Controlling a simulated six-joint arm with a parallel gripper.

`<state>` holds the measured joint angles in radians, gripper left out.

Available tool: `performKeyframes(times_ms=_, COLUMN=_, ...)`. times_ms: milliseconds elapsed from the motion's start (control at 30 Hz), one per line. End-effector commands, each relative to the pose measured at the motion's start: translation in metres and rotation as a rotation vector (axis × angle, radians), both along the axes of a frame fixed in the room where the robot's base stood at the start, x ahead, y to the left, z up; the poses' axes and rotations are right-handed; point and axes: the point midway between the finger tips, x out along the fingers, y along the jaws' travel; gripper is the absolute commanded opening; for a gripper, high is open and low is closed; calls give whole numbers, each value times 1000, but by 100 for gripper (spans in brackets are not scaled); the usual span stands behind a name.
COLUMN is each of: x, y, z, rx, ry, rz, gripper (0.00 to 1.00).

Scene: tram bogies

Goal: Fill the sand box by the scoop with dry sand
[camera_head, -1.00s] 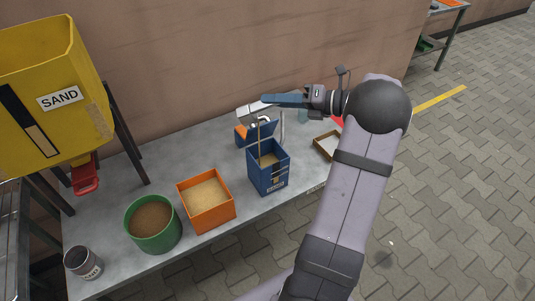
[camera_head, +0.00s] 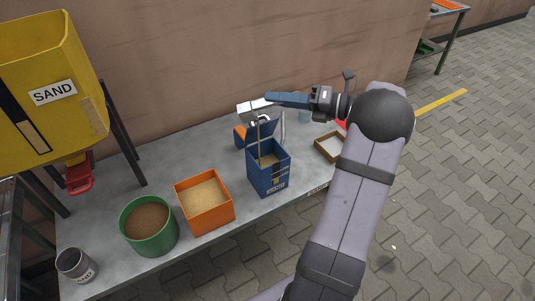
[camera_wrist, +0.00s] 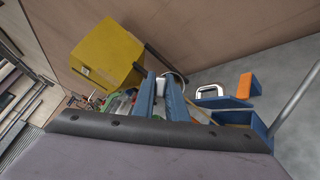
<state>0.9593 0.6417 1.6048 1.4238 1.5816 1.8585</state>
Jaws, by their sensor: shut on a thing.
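The sand box (camera_head: 268,177) is a blue box labelled SAND on the table. Its lid is raised at the back, a thin rod stands in it, and sand shows inside. An orange bin (camera_head: 206,218) of pale sand stands to its left, and a green bucket (camera_head: 150,240) of brown, darker sand further left. My gripper (camera_head: 270,98) is above and behind the sand box, shut on what looks like the pale metal scoop (camera_head: 252,109), partly hidden by the fingers. The wrist view shows both blue fingers (camera_wrist: 160,90); whether the scoop holds sand cannot be told.
A yellow hopper (camera_head: 35,110) labelled SAND, with a red chute (camera_head: 80,178), stands at the left. A small grey can (camera_head: 75,265) is at the front left. An orange-and-blue object (camera_head: 240,137) sits behind the sand box. A shallow tray (camera_head: 328,146) is to its right.

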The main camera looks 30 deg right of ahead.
Motion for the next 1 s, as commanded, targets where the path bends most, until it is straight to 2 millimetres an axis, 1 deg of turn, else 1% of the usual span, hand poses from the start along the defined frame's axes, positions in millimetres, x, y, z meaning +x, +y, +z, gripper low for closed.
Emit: performKeyframes(times_ms=1000, x=-9, y=-16, z=-7, rx=98, ry=-55, rz=1, gripper=0)
